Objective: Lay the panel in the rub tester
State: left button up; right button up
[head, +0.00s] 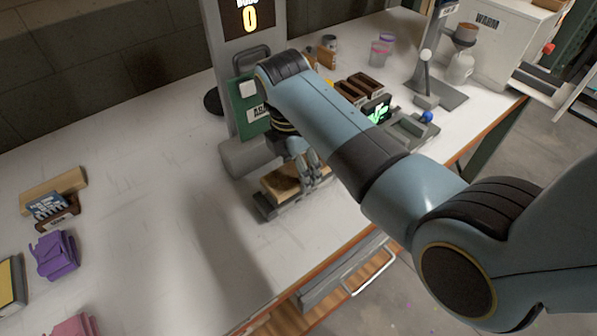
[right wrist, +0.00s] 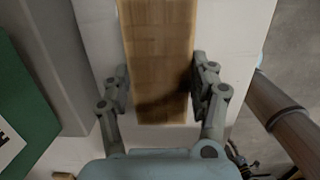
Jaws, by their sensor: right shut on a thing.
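The wooden panel (head: 280,181) is light brown and flat; in the right wrist view the panel (right wrist: 157,50) runs up the middle between my fingers. My right gripper (head: 306,170) is shut on its sides, with one finger on each long edge in the right wrist view (right wrist: 158,85). The rub tester (head: 231,83) is a tall grey machine with a display reading 0. The panel is over its low dark bed (head: 268,212); I cannot tell whether it rests there. My arm hides part of the tester. My left gripper is not in view.
Purple pieces (head: 54,255) and a wooden block with a dark brush (head: 52,196) lie at the left. Dark brown trays (head: 364,83) and a grey device with a green screen (head: 378,112) stand to the right. The white table (head: 150,220) is clear at centre left.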

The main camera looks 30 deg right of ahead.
aim_at(293, 174)
jog(key=shift+f, duration=1.35)
jog(key=o, duration=1.2)
jog(key=shift+f, duration=0.1)
jog(key=r, duration=0.4)
jog(key=a+r, duration=0.1)
jog(key=r, duration=0.7)
jog(key=shift+s+a+r, duration=0.1)
jog(key=shift+a, duration=0.1)
